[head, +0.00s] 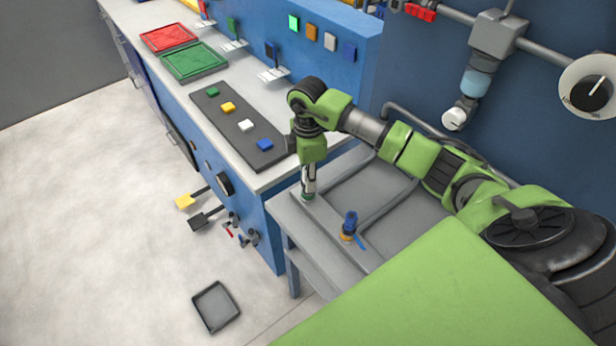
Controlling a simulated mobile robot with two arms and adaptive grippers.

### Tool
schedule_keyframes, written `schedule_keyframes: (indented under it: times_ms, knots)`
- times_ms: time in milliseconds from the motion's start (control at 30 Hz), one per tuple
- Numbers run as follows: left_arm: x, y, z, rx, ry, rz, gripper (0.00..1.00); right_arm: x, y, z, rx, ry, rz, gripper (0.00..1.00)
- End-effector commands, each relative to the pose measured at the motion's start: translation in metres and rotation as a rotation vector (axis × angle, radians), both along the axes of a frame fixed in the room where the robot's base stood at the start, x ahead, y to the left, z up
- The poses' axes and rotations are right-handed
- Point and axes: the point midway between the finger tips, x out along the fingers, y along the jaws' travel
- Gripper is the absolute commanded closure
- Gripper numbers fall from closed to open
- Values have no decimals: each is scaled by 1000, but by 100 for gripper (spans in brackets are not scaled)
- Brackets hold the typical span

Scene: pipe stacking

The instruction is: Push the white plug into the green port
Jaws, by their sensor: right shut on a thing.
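My right gripper (308,184) points straight down over the left end of the grey side table. It is shut on a small pale thing, apparently the white plug (308,190), which is mostly hidden between the fingers. The green port (307,198) shows as a small green patch on the table right under the fingertips. I cannot tell whether the plug is in the port or just above it. A blue plug (350,219) stands upright in an orange-tan base (347,238) to the right and nearer. My left gripper is not in view.
A dark panel (234,122) with green, yellow, white and blue blocks lies on the counter. Red (168,37) and green (195,60) trays sit further back. A grey pipe (395,205) runs across the side table. A dark tray (216,306) lies on the open floor.

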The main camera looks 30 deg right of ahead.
Motion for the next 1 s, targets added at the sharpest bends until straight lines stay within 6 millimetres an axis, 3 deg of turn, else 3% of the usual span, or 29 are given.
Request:
schedule_keyframes:
  times_ms: [1000]
  knots:
    - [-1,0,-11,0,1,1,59,0,0,-19,0,0,0,100]
